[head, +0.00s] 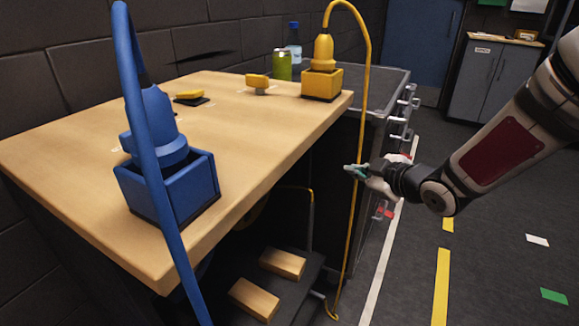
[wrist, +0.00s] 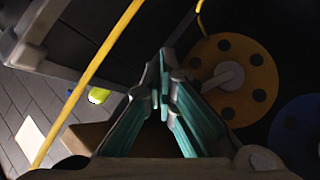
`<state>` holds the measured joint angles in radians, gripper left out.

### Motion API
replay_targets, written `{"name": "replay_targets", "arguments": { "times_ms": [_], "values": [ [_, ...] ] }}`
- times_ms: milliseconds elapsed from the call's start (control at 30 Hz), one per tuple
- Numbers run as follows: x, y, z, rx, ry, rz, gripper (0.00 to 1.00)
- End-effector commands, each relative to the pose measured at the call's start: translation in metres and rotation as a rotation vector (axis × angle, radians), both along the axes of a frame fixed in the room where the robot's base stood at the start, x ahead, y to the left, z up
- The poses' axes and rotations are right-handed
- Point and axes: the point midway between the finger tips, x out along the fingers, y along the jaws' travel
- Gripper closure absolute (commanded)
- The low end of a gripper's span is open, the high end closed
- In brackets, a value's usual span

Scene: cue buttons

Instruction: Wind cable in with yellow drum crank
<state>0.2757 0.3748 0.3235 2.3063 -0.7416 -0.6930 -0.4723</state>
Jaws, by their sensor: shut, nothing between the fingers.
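The yellow drum (wrist: 262,66), a disc with dark round holes, is in the wrist view to the right of my gripper (wrist: 164,90). A pale grey shaft or crank (wrist: 224,77) sits at its centre; its exact shape is unclear. The fingers are shut and empty, apart from the drum. In the head view my gripper (head: 354,172) is right of the table, close to the hanging yellow cable (head: 358,130); contact cannot be told. The cable runs from the yellow plug housing (head: 322,82) down towards the floor and also crosses the wrist view (wrist: 92,78).
A blue drum (wrist: 299,128) lies right of the yellow one. The wooden tabletop (head: 255,125) carries a blue connector box (head: 168,190) with a thick blue cable (head: 158,205). Wooden blocks (head: 282,263) lie below. Open floor (head: 490,235) is at the right.

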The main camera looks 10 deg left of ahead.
Motion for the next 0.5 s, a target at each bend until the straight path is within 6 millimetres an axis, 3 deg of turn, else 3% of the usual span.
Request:
{"name": "replay_targets", "arguments": {
  "times_ms": [100, 200, 333, 500],
  "values": [
    [-0.024, 0.047, 0.017, 0.018, -0.161, 0.244, 1.00],
    [-0.046, 0.072, 0.029, 0.044, -0.254, 0.388, 1.00],
    [-0.063, 0.087, 0.037, 0.067, -0.314, 0.485, 1.00],
    [-0.062, 0.100, 0.037, 0.074, -0.327, 0.507, 1.00]
  ]
}}
